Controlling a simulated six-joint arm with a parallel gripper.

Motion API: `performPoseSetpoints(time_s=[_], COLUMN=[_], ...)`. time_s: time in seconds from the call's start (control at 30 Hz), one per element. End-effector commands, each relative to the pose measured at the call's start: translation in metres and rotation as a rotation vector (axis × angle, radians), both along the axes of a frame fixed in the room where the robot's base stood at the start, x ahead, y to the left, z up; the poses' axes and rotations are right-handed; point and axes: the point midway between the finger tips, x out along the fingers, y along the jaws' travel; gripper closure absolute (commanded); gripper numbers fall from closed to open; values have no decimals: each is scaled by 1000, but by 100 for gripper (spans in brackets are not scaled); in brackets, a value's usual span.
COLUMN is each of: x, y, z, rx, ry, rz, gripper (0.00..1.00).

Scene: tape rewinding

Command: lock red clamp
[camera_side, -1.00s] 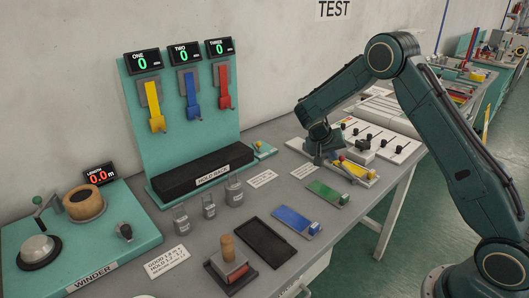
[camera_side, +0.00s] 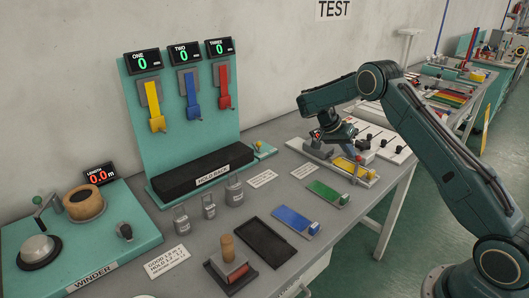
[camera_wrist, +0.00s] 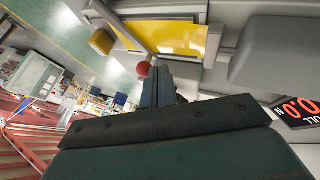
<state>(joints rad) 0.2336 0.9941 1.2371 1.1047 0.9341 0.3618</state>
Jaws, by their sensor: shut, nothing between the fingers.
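The red clamp shows as a small red ball knob (camera_wrist: 143,69) in the wrist view, on a grey fixture that holds a yellow strip (camera_wrist: 170,38). My gripper (camera_wrist: 158,82) is shut and empty, with its dark fingertips right beside the knob; whether they touch is unclear. In the side view, a bit of red (camera_side: 316,133) shows at the left of my gripper (camera_side: 322,138), above the fixture with the yellow strip (camera_side: 345,165). The clamp's lever and jaw are largely hidden there, so its angle cannot be told.
A green plate (camera_side: 328,193) and a blue plate (camera_side: 296,220) lie in front of the fixture. A white panel with several black knobs (camera_side: 385,140) stands behind it. A teal board (camera_side: 180,145) with hanging strips stands left. A yellow block (camera_wrist: 102,41) shows in the wrist view.

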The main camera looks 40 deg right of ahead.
Motion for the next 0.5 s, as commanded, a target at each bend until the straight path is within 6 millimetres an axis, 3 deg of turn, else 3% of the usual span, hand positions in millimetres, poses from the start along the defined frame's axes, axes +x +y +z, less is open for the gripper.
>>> performPoseSetpoints(time_s=[0.33, 0.5], x=[-14, -21], y=[-13, -18], z=[0, 0], rx=[-1, 0], ry=[1, 0], rz=[1, -109], gripper=[100, 100])
